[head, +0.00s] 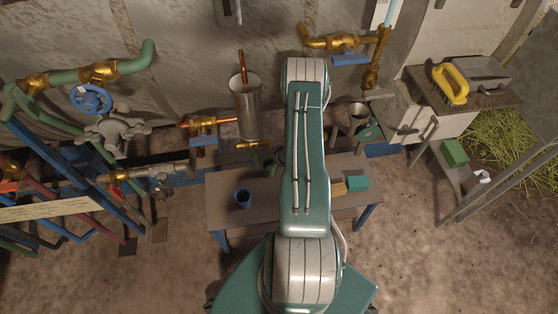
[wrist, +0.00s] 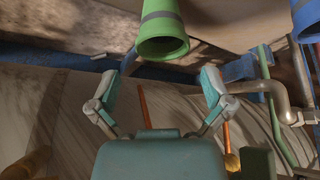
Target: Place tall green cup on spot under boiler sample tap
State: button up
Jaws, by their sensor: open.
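The tall green cup (wrist: 161,28) has a grey band and shows at the top middle of the wrist view, its open rim facing the camera. My gripper (wrist: 159,76) is open and empty, its two fingers spread either side of the line to the cup, with the cup beyond the fingertips. In the head view my arm hides the gripper. A small green shape (head: 270,170) beside my arm on the table may be the cup; I cannot tell. A brass tap with a blue handle (head: 203,127) is left of a metal cylinder (head: 245,108). The spot is not discernible.
Teal (head: 358,184) and orange (head: 338,188) blocks lie right of my arm. Pipes and valves (head: 92,100) crowd the left.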

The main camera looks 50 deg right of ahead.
jog(key=v, duration=0.3)
jog(key=shift+s+a+r, duration=0.1)
jog(key=shift+s+r, duration=0.05)
jog(key=shift+r, duration=0.15)
dwell(0.3)
